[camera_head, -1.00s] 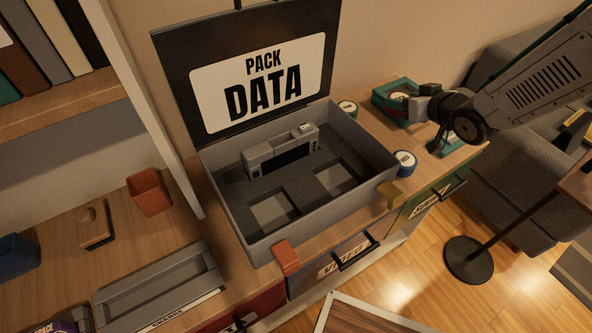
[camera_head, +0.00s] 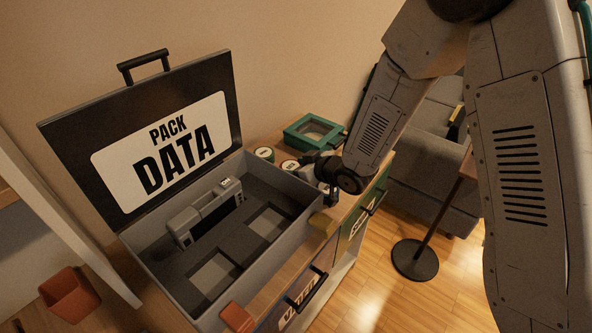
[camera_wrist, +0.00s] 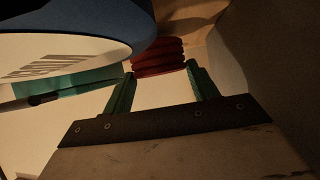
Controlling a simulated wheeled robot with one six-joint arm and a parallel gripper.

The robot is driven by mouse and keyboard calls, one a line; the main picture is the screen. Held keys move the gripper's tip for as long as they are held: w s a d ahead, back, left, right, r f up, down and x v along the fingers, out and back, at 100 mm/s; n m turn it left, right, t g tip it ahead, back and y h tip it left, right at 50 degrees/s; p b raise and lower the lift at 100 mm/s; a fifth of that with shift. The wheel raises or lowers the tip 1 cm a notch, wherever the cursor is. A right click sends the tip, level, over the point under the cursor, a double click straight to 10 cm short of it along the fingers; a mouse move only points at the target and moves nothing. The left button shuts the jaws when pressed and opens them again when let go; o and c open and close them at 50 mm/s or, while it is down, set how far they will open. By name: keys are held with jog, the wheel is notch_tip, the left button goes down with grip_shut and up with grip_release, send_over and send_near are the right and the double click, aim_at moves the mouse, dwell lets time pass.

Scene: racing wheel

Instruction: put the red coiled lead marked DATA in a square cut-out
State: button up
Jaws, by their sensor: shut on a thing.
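The red coiled lead (camera_wrist: 158,57) sits between the green fingertips of my gripper (camera_wrist: 160,75) in the wrist view, and the gripper is shut on it. In the head view my gripper (camera_head: 308,170) is low beside the case's back right end, with a small red-edged round thing (camera_head: 290,166) at its tips, likely this lead. Its label cannot be read. The grey case (camera_head: 310,203) stands open, its lid marked PACK DATA (camera_head: 170,150). Its dark insert has two empty square cut-outs, one right (camera_head: 268,224) and one left (camera_head: 215,272).
A grey device (camera_head: 205,212) lies in the case's back part. A green-edged roll (camera_head: 263,154) stands behind the case, and a blue roll (camera_wrist: 90,25) is close in the wrist view. A teal box (camera_head: 313,131) is farther back.

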jog(key=shift+f, duration=0.45)
jog(key=shift+f, duration=0.1)
jog(key=o, duration=0.7)
jog(key=shift+o, duration=0.2)
jog(key=shift+s+d+r, duration=0.1)
jog(key=shift+r, duration=0.1)
jog(key=v, duration=1.1)
jog(key=shift+s+d+r, duration=0.1)
jog(key=shift+s+d, duration=0.15)
jog(key=shift+d, duration=0.05)
